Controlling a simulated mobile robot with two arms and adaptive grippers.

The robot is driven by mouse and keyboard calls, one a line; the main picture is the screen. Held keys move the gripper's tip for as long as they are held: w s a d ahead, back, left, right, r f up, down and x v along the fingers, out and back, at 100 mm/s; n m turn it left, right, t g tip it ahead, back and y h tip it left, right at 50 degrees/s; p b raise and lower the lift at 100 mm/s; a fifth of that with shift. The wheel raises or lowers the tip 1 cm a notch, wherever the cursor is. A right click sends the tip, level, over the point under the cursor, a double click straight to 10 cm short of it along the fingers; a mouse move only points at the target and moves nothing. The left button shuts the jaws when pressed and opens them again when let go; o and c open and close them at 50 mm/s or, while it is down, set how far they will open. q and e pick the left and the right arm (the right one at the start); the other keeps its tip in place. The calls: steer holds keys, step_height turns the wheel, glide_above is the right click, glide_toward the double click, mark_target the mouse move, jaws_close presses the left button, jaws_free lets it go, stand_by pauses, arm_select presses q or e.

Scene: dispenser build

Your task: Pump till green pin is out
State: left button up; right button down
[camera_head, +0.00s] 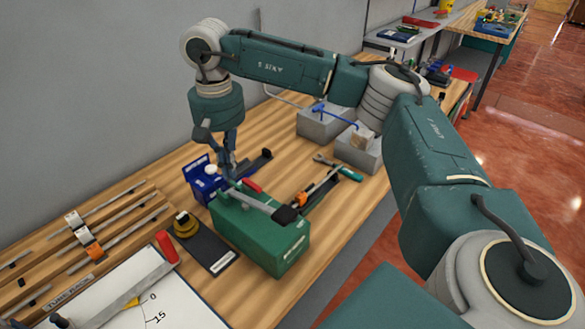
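A green box-like unit (268,240), probably the pump, stands on the wooden bench. A grey lever with a black knob (286,214) lies across its top. My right gripper (229,170) points down at the far left end of the green unit, between it and a blue unit (204,190) with a white cap. The gripper is small and partly merged with the parts behind it, so I cannot tell whether its fingers are open or touch the lever. I cannot make out a green pin. My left gripper is not in view.
A dark base with a yellow-black round part (186,226) stands left of the green unit. A tube rack (86,245) and a white angle sheet (160,305) lie further left. Grey blocks (322,118) stand behind. A clamp-like tool (318,188) lies right of the green unit.

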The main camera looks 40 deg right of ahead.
mark_target(235, 194)
steer(key=shift+f+b, duration=1.7)
steer(key=shift+f, duration=1.15)
steer(key=shift+s+f+b, duration=0.2)
steer(key=shift+f+b, duration=0.2)
steer(key=shift+f, duration=0.1)
steer(key=shift+s+f+b, duration=0.2)
steer(key=shift+f+b, duration=0.15)
steer(key=shift+f, duration=0.15)
steer(key=shift+w+a+r+p, duration=0.1)
steer(key=shift+w+r+p, duration=0.05)
steer(key=shift+r+p, duration=0.5)
steer(key=shift+w+r+p, duration=0.35)
steer(key=shift+r+p, duration=0.15)
steer(key=shift+r, duration=0.35)
steer(key=shift+s+r, duration=0.15)
steer(key=shift+s, duration=0.05)
